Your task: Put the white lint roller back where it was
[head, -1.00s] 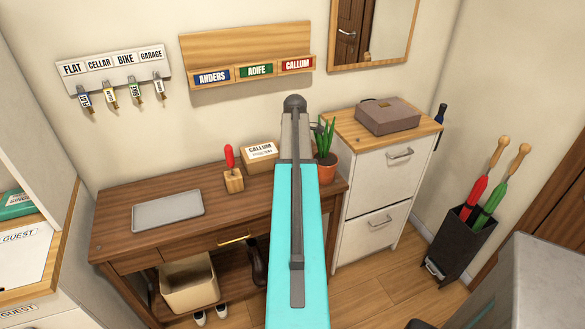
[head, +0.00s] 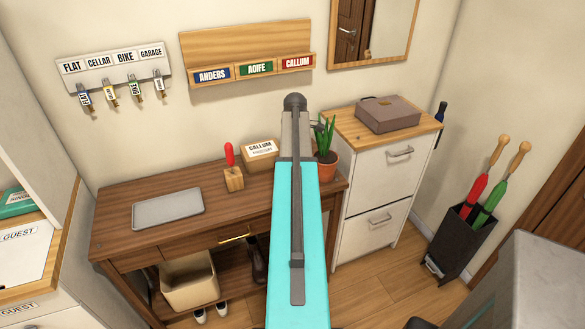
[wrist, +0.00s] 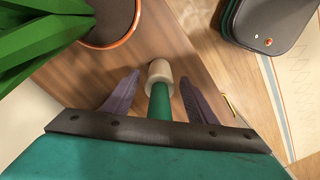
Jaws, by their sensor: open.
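My gripper (wrist: 160,77) is open in the wrist view, with one purple finger on each side of a cylinder. That cylinder has a cream-white end (wrist: 159,70) and a green shaft (wrist: 160,100). It may be the white lint roller, but I cannot tell for sure. Gaps show between it and both fingers. It is seen against the brown wooden desk top, and whether it stands or lies there is unclear. In the head view my arm hides the gripper and this cylinder.
An aloe in an orange pot (head: 326,165) stands close by on the desk (head: 118,230). The desk also bears a grey tray (head: 168,208), a red-handled tool in a wooden block (head: 234,180) and a CALLUM box (head: 262,153). A white cabinet (head: 375,190) stands right.

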